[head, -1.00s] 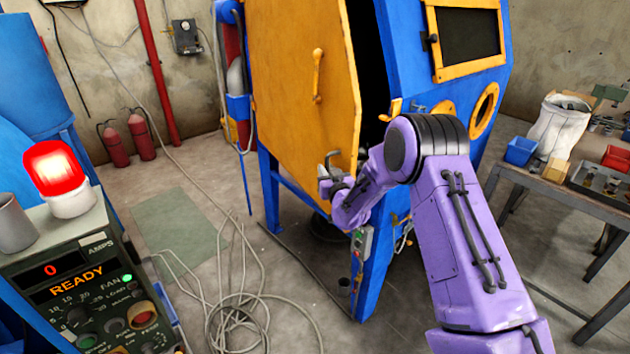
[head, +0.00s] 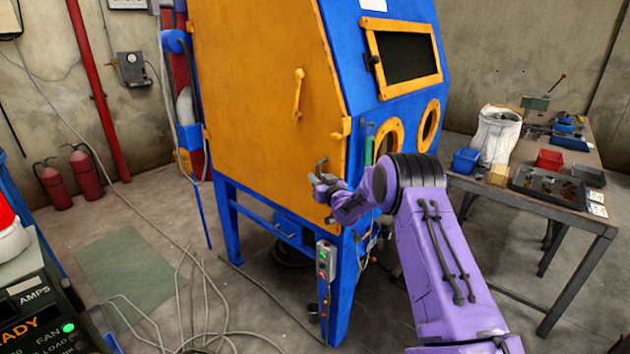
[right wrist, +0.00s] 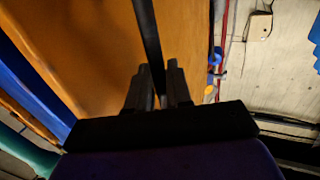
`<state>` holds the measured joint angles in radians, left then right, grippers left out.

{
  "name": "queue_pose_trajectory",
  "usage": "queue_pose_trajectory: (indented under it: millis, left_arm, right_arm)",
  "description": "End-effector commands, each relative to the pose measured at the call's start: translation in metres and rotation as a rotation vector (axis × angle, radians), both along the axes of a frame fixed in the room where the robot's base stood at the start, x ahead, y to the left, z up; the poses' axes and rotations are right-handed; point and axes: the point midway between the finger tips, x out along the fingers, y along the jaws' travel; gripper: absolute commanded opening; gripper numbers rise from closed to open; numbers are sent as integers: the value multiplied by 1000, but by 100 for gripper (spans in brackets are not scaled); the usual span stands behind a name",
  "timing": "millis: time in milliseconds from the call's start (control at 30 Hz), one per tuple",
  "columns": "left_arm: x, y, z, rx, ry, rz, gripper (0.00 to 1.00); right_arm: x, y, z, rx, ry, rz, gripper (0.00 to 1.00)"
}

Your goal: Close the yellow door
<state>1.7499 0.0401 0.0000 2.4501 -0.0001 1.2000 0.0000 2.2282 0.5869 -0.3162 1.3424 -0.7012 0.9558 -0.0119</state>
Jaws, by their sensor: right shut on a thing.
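The yellow door (head: 255,90) is on the side of the blue blast cabinet (head: 345,60). In the head view its right edge lies against or very close to the cabinet frame, with no dark gap showing. A yellow handle (head: 298,93) sits on its middle, and a dark bar handle is low near its right edge. My right gripper (head: 322,182) is at this lower handle. In the right wrist view the gripper (right wrist: 160,90) is shut on the dark bar (right wrist: 148,40), with the door's yellow face (right wrist: 95,45) behind. My left gripper is not in view.
A control box with a red lamp (head: 10,225) stands at the lower left. Loose cables (head: 205,315) lie on the floor before the cabinet. A workbench (head: 535,205) with bins stands at the right. Two red extinguishers (head: 85,172) stand by the back wall.

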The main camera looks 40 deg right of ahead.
Motion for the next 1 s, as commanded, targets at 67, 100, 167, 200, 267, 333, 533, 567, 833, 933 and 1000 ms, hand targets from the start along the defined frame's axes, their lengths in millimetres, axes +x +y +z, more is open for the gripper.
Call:
queue_pose_trajectory:
  millis: [67,100,167,200,267,333,533,567,833,933,1000]
  left_arm:
    - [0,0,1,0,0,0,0]
    - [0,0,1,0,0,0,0]
    - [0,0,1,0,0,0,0]
    - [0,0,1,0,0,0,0]
    - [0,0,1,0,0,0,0]
    - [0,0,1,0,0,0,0]
    - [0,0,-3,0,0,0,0]
    - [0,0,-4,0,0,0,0]
    - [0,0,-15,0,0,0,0]
    - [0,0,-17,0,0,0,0]
    - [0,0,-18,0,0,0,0]
  right_arm:
    - [-2,-10,11,-6,-23,-19,0]
    - [-2,-10,11,-5,-24,-19,26]
    - [-2,-10,11,-5,-24,-19,35]
    - [-2,-10,11,-5,-24,-18,35]
    - [-1,-9,10,-6,-22,-18,35]
    - [-1,-9,10,-6,-22,-17,35]
    - [-16,-1,8,-3,-19,-15,35]
    - [-21,1,8,-3,-19,-15,35]
    - [-75,29,9,-6,-17,-5,35]
    - [-88,36,9,-8,-15,-2,35]
    - [-94,38,10,-8,-15,-2,35]
